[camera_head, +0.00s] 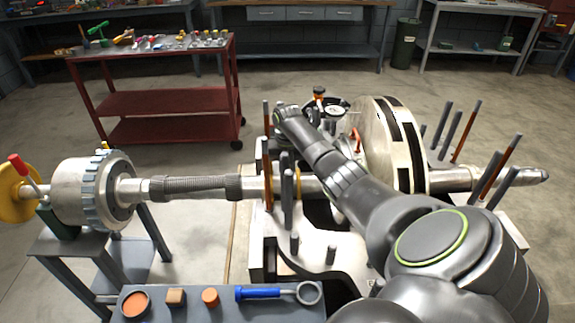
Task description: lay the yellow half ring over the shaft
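The long grey shaft (308,184) runs left to right across the open lower casing (327,243). A thin yellow-orange ring-like piece (267,182) stands around or against the shaft at the casing's left end. I cannot tell whether it is the yellow half ring or whether it is a half or a whole ring. My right arm comes in from the lower right and reaches over the shaft. Its far end is above the back of the casing, and I cannot make out the fingers. My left gripper is not in view.
Several upright studs (445,121) stand around the casing. A large pale disc (388,140) sits on the shaft. A toothed hub (82,193) and yellow wheel (14,190) are at left. In front, a small bench holds a blue-handled tool (258,293). A red cart (155,102) stands behind.

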